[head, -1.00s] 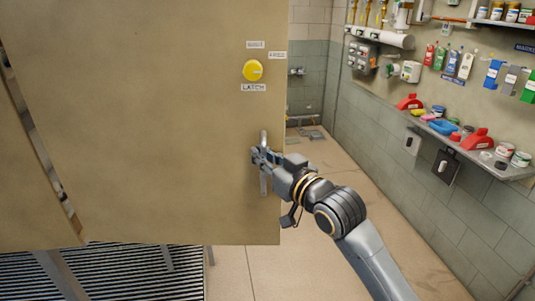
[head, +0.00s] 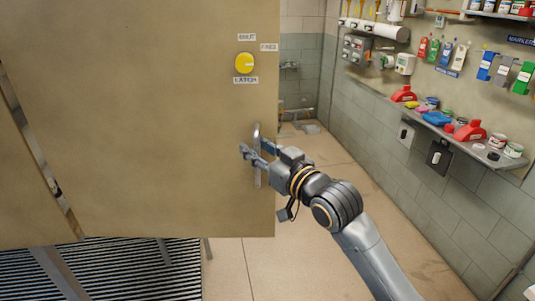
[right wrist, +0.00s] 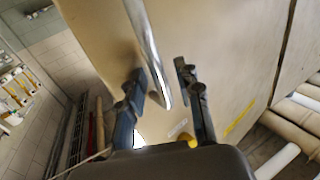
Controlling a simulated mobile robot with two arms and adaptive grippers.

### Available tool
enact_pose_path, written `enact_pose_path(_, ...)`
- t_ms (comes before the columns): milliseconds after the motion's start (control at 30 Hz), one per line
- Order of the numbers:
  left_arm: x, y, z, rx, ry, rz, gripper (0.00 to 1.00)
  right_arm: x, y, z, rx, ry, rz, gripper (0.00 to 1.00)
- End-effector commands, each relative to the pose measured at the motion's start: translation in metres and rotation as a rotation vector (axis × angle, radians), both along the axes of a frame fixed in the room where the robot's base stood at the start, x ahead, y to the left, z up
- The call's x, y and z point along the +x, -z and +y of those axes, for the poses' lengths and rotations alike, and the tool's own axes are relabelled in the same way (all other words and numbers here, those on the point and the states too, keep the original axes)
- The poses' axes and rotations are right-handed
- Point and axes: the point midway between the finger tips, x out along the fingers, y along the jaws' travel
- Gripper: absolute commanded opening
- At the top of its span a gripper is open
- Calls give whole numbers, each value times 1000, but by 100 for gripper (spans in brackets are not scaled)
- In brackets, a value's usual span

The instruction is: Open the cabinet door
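The cabinet door (head: 140,120) is a large tan panel filling the left and middle of the head view. A vertical metal handle (head: 257,182) sits near its right edge. Above it is a round yellow latch knob (head: 245,63) with small labels. Whether a finger touches the handle I cannot tell. My left gripper is not in view.
A narrow gap with a metal strip (head: 38,150) runs along the door's left side, beside another tan panel (head: 28,200). A shelf (head: 455,142) with bottles and tubs is on the right wall. Tiled floor (head: 325,160) is clear right of the door. A striped grate (head: 120,270) lies below.

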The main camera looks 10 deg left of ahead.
Motion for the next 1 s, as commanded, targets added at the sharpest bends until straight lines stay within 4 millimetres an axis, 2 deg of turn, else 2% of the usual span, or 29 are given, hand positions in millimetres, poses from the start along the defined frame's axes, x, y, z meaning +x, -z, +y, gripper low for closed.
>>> enact_pose_path(167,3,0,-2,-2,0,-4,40,-13,1,-18,-1,1,0,34)
enact_pose_path(400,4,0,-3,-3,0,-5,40,-46,1,-59,-3,4,-2,34)
enact_pose_path(600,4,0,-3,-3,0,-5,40,-66,1,-85,0,4,0,34)
enact_pose_path(800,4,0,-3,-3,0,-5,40,-74,0,-95,1,4,-2,34)
enact_pose_path(1000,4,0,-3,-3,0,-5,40,-74,0,-96,2,4,-1,34)
